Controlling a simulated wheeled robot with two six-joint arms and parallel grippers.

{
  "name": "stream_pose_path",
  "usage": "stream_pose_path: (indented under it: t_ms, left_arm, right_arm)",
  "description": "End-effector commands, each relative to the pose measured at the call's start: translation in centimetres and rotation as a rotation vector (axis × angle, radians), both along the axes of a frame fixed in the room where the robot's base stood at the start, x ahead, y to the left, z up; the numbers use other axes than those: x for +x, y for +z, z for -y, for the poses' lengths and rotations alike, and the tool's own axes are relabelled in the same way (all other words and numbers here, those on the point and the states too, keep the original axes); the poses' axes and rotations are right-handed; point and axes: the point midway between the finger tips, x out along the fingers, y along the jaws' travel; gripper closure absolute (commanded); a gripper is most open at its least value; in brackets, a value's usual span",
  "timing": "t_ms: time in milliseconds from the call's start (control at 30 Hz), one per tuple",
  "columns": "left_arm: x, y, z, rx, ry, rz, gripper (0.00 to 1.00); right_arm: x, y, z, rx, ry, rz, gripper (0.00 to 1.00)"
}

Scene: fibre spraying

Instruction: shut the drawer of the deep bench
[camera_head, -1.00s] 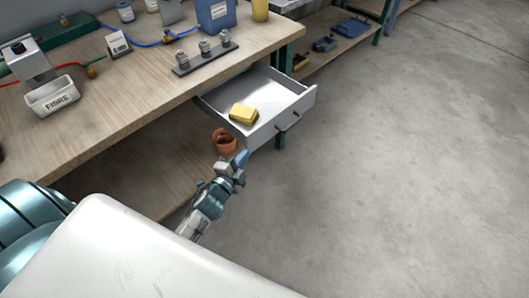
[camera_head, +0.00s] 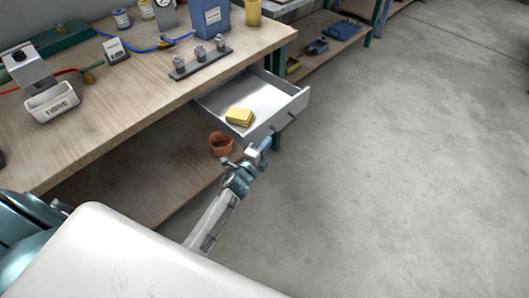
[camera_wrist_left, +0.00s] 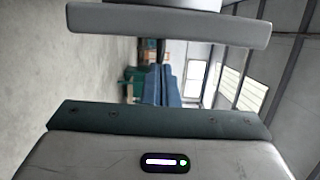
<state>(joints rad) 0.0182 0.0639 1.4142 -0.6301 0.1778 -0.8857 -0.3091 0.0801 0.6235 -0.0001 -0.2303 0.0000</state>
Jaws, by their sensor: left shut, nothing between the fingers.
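The drawer (camera_head: 268,98) of the deep bench (camera_head: 130,108) stands open, pulled out below the bench top at its right end. Its pale grey front carries two small dark knobs. A yellow block (camera_head: 239,117) lies inside. My left gripper (camera_head: 264,146) is shut and empty. In the head view it appears just below the near corner of the drawer front; whether it touches cannot be told. The left wrist view shows pale and dark bars close up and the hall behind, with no clear drawer. My right gripper is not in view.
A terracotta pot (camera_head: 221,144) stands on the lower shelf behind my left gripper. A fibre box (camera_head: 52,101), a rack with metal fittings (camera_head: 201,62) and a blue container (camera_head: 209,18) are on the bench top. The concrete floor (camera_head: 400,150) to the right is clear.

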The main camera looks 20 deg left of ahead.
Motion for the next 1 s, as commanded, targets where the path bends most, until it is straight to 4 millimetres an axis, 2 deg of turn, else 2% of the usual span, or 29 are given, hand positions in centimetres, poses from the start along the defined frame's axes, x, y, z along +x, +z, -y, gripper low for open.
stream_pose_path:
  t_ms: [200, 767, 867, 1000]
  left_arm:
    - [0.7, 0.1, -1.9, 0.000, 0.000, 0.001, 1.00]
    - [0.9, 0.0, -2.7, 0.000, 0.000, 0.001, 1.00]
    - [1.3, 0.0, -3.7, 0.001, 0.000, 0.001, 1.00]
    - [2.2, 0.0, -6.1, 0.003, 0.001, 0.001, 1.00]
  right_arm:
    - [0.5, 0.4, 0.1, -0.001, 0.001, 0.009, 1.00]
    - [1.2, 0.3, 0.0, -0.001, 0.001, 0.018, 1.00]
    - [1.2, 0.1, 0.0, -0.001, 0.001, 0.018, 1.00]
    - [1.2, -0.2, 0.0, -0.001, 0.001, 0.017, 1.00]
